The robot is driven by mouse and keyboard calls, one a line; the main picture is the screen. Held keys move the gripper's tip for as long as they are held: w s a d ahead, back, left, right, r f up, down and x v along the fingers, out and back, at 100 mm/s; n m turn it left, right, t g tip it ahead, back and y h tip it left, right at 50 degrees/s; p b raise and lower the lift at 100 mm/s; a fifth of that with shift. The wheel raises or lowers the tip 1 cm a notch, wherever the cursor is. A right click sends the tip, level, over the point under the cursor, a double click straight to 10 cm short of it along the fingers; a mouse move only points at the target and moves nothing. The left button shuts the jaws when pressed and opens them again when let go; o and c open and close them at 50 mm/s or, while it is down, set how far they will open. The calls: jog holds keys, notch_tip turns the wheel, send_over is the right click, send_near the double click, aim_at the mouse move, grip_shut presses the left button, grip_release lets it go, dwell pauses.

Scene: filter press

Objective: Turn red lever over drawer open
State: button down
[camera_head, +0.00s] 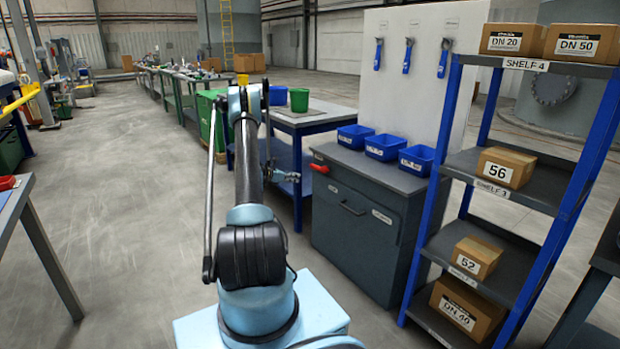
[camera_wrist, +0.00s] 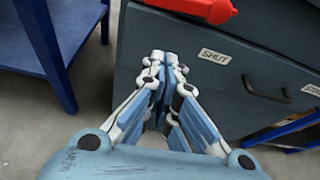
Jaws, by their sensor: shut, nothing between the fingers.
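The red lever (camera_head: 320,168) sits on the upper left front of the dark grey drawer cabinet (camera_head: 345,235). In the wrist view the red lever (camera_wrist: 200,8) shows at the top edge, partly cut off, above a label (camera_wrist: 214,56) reading SHUT. The drawer handle (camera_head: 352,208) is on the cabinet front, below and right of the lever; it also shows in the wrist view (camera_wrist: 266,90). My gripper (camera_wrist: 160,56) is shut and empty, in front of the cabinet's left part and below the lever, apart from it. In the head view my gripper (camera_head: 290,177) is small, left of the cabinet.
Blue bins (camera_head: 383,147) stand on the cabinet top. A blue-legged table (camera_head: 305,125) stands to its left, with a leg (camera_wrist: 48,50) near my gripper. A blue shelf rack (camera_head: 430,245) with boxes stands on the right. The floor (camera_head: 120,250) at left is clear.

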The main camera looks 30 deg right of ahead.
aim_at(319, 168)
jog(key=x, duration=0.7)
jog(key=f+x, duration=0.1)
jog(key=x, duration=0.3)
jog(key=shift+s+d+f, duration=0.1)
jog(key=shift+d, duration=0.05)
jog(key=shift+w+a+r, duration=0.1)
jog(key=shift+w+r, duration=0.05)
jog(key=shift+r, duration=0.9)
jog(key=shift+w+a+r, duration=0.1)
jog(key=shift+r, duration=0.95)
jog(key=shift+w+r, duration=0.3)
jog(key=shift+r, duration=0.6)
